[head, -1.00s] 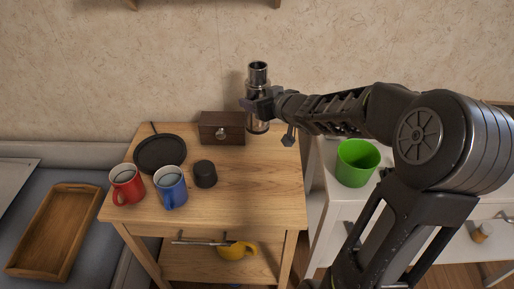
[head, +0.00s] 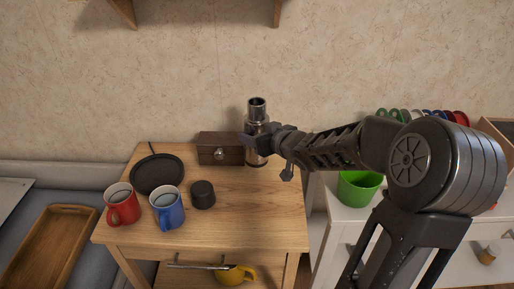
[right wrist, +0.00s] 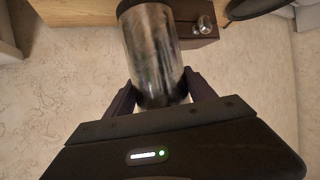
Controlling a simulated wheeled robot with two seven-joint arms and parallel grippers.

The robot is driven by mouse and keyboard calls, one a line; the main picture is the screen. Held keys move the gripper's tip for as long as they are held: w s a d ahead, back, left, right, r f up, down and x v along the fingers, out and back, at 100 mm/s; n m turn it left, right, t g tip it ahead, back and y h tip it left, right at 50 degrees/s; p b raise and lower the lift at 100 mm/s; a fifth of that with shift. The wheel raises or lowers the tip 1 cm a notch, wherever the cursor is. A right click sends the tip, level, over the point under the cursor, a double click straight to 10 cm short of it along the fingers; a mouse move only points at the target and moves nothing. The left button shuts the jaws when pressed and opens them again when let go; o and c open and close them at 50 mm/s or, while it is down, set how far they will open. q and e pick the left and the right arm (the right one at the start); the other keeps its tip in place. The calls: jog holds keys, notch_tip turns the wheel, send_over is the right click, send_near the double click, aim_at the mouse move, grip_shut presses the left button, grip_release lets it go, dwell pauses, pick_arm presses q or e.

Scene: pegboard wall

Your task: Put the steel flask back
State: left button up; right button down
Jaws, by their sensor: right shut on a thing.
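The steel flask (head: 256,107) is upright at the back of the wooden table, just right of a dark wooden box. My right gripper (head: 257,140) is shut around its body from the right. In the right wrist view the flask (right wrist: 152,55) sits between the two fingers (right wrist: 160,98), its shiny side reflecting the room. I cannot tell whether its base touches the tabletop. My left gripper is out of view.
The wooden table (head: 245,213) also holds the dark box (head: 213,146), a black pan (head: 158,174), a red mug (head: 122,206), a blue mug (head: 168,208) and a small black cylinder (head: 203,194). A green cup (head: 358,188) stands on the white cabinet. A shelf (head: 190,8) hangs above.

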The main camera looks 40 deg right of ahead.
jog(key=shift+f+b, duration=0.9)
jog(key=shift+f, duration=1.35)
jog(key=shift+f, duration=0.2)
jog(key=shift+c, duration=1.6)
grip_release()
jog(key=shift+s+r, duration=0.1)
jog(key=shift+r, duration=0.15)
jog(key=p+v, duration=0.4)
jog(key=v, duration=0.8)
